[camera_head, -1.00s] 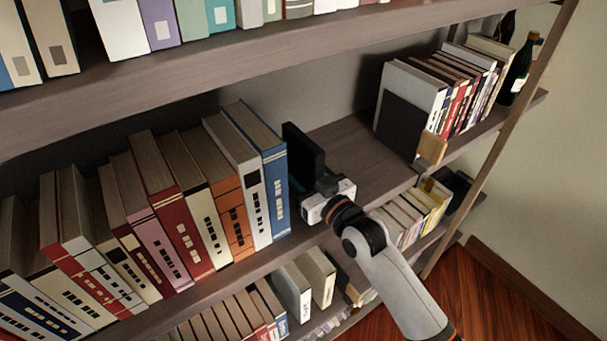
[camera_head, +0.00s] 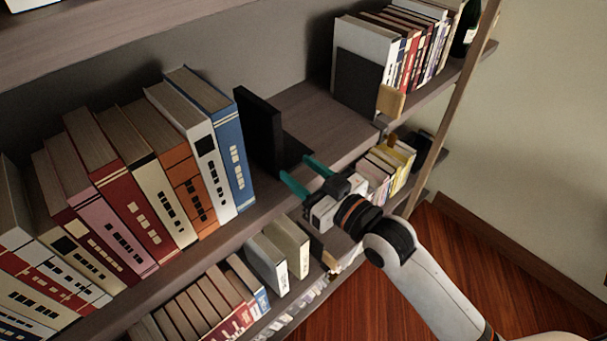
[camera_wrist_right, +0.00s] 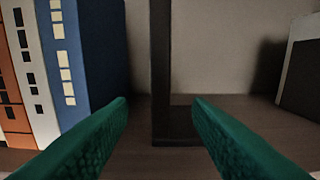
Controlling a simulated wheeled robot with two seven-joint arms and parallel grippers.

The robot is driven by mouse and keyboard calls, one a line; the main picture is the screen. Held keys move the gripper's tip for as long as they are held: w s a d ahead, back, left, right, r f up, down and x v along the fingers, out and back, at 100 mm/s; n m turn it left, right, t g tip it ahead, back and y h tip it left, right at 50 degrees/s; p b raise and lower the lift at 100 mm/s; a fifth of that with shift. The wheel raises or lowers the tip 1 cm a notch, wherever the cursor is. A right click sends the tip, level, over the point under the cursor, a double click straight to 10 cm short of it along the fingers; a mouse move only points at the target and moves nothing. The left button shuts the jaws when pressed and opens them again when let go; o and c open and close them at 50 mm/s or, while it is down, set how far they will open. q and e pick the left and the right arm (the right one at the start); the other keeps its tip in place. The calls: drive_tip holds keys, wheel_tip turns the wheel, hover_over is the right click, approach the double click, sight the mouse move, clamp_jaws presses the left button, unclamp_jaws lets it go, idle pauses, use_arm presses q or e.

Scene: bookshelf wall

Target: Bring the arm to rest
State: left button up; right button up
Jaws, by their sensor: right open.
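My right gripper (camera_head: 306,175) is open and empty at the front edge of the middle shelf. Its two green fingers (camera_wrist_right: 160,110) point into the shelf in the right wrist view, apart from each other. A black bookend (camera_head: 262,132) stands upright on the shelf just beyond the fingertips; in the wrist view the bookend (camera_wrist_right: 161,75) shows between the fingers, with neither finger seen touching it. The blue book (camera_head: 232,150) stands at the right end of the book row, to the left of the bookend. My left gripper is not in view.
The middle shelf board (camera_head: 325,115) is bare between the black bookend and a second dark bookend (camera_head: 358,84) at the right, which has books beside it. A green bottle (camera_head: 466,30) stands at the far right. Wooden floor (camera_head: 480,270) is open at the right.

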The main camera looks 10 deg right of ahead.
drive_tip(key=shift+f, duration=0.1)
idle(0.4)
drive_tip(key=s+d+f+m+g+h, duration=0.3)
drive_tip(key=s+d+f+g+h, duration=0.25)
drive_tip(key=s+f, duration=0.55)
drive_tip(key=s+d+f+m+g+h, duration=0.1)
drive_tip(key=s+d+f+g+h, duration=0.1)
drive_tip(key=s+d+f+g, duration=0.3)
drive_tip(key=s+d+f+m+g+h, duration=0.1)
drive_tip(key=s+d+f+h, duration=0.15)
drive_tip(key=s, duration=0.45)
wheel_tip(320, 180, down, 28)
drive_tip(key=g+b, duration=0.1)
drive_tip(key=b, duration=0.1)
drive_tip(key=s+d+f+g+b, duration=0.1)
drive_tip(key=s+d+f, duration=0.1)
drive_tip(key=s+f, duration=1.4)
wheel_tip(320, 180, down, 3)
drive_tip(key=shift+s+d+r+n+b, duration=0.2)
drive_tip(key=shift+s+d+n+b, duration=0.1)
drive_tip(key=shift+n+b, duration=0.1)
